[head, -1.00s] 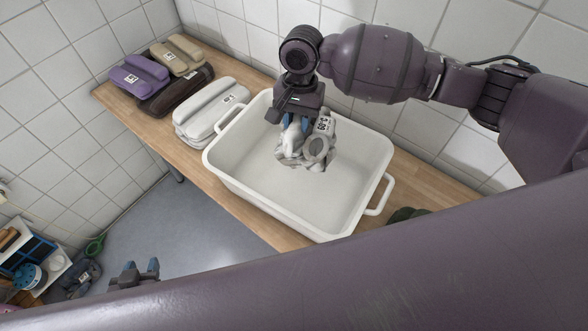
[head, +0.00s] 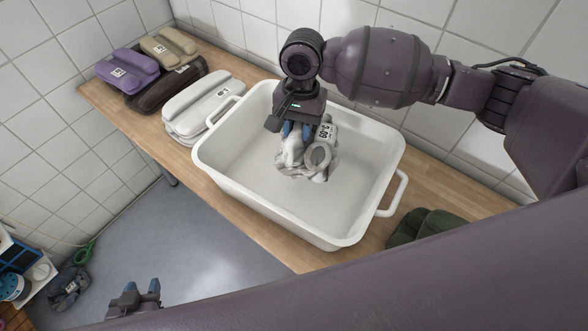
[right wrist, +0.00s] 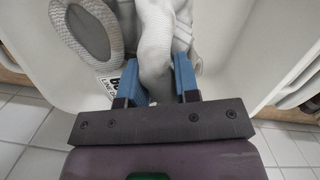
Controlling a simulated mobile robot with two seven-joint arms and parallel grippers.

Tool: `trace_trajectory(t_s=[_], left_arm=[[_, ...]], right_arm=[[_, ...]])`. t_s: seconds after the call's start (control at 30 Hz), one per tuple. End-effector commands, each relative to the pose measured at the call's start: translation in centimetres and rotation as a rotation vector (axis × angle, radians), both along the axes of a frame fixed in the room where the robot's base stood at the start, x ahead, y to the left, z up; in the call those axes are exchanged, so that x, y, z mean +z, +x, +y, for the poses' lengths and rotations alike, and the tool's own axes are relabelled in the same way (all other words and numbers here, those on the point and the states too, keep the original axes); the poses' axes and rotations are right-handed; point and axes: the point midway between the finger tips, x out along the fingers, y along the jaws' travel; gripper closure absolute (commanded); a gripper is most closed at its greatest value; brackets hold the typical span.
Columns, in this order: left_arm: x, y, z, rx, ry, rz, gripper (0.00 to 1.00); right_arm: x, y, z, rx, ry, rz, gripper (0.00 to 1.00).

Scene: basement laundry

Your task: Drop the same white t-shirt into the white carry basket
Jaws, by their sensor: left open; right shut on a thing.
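The white carry basket (head: 232,182) stands on the wooden bench with its two handles at the left and right ends. My right gripper (head: 297,130) points down over the basket. It is shut on the crumpled white t-shirt (head: 306,160), which has a printed tag and hangs within the basket's outline. Whether the shirt touches the basket floor I cannot tell. In the right wrist view the blue fingers (right wrist: 157,80) pinch a fold of the t-shirt (right wrist: 152,35). My left gripper (head: 134,295) is open and empty, low at the bottom left, away from the basket.
On the bench (head: 448,178), left of the basket, lie folded white (head: 200,103), dark brown (head: 166,88), purple (head: 130,70) and beige (head: 167,46) items. A dark green item (head: 428,226) lies close to the basket's right end. Tiled walls stand behind and left. Several objects lie on the floor at left.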

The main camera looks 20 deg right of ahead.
Motion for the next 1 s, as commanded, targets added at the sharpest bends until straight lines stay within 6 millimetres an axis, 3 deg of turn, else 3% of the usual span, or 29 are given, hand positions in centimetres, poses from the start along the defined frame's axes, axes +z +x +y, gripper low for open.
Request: trace_trajectory(t_s=[0.17, 0.2, 0.37, 0.73, 1.0], left_arm=[[0.2, 0.0, 0.0, 0.000, 0.000, -0.002, 0.57], [0.2, 0.0, 0.0, 0.000, 0.000, -0.001, 0.57], [0.1, -0.2, 0.0, 0.002, 0.000, 0.002, 0.57], [0.2, -0.4, 0.1, 0.003, 0.000, 0.004, 0.57], [1.2, -0.1, 0.1, 0.003, 0.001, -0.005, 0.57]], right_arm=[[0.2, 0.0, 0.0, 0.000, 0.000, -0.001, 1.00], [0.1, 0.0, 0.0, 0.000, 0.000, -0.001, 0.65], [0.1, 0.0, 0.0, 0.000, 0.000, -0.001, 0.41], [0.7, 0.1, 0.0, 0.000, 0.000, -0.002, 0.41], [5.0, 0.7, -0.4, 0.000, -0.001, -0.007, 0.41]])
